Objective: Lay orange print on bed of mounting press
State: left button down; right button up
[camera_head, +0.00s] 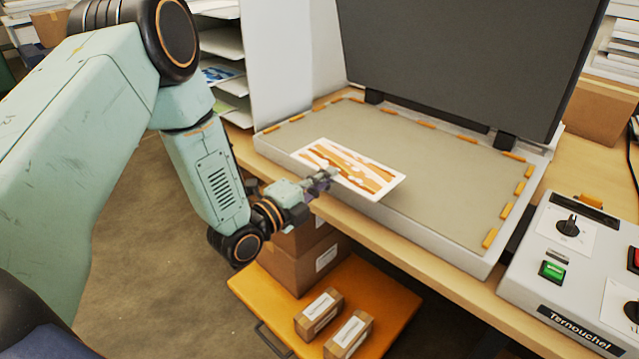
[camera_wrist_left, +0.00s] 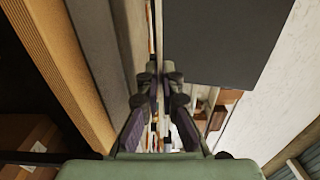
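The orange print (camera_head: 352,167), a white sheet with an orange and white pattern, is over the front left part of the bed (camera_head: 440,185) of the mounting press. Its near edge reaches the bed's front rim; I cannot tell whether it touches the bed. My left gripper (camera_head: 322,180) is shut on the print's near left edge. In the left wrist view the fingers (camera_wrist_left: 160,72) pinch the thin sheet, which shows edge-on. The dark press lid (camera_head: 460,60) stands open behind the bed. My right gripper is not in view.
A control box (camera_head: 585,262) with knobs and a green button is right of the press. A paper rack (camera_head: 228,75) stands at the back left. Below the table's front edge, an orange cart (camera_head: 385,290) carries small boxes (camera_head: 320,313). Most of the bed is clear.

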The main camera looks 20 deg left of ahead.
pick_arm(q)
jog(key=shift+w+f+b, duration=0.45)
jog(key=shift+w+f, duration=0.15)
jog(key=shift+w, duration=0.2)
jog(key=shift+w+a+f+b, duration=0.15)
jog(key=shift+w+b, duration=0.15)
jog(key=shift+b, duration=0.15)
jog(key=shift+w, duration=0.1)
jog(key=shift+d+f+b, duration=0.5)
jog(key=shift+f+b, duration=0.1)
jog(key=shift+f, duration=0.05)
jog(key=shift+w+f, duration=0.15)
jog(key=shift+f, duration=0.2)
jog(key=shift+w+a+f+b, duration=0.1)
jog(key=shift+f+b, duration=0.2)
jog(key=shift+b, duration=0.05)
jog(key=shift+a+f, duration=0.2)
jog(key=shift+a, duration=0.05)
jog(key=shift+s, duration=0.2)
jog(key=shift+d, duration=0.3)
jog(key=shift+w+a, duration=0.1)
jog(key=shift+w, duration=0.05)
jog(key=shift+a, duration=0.15)
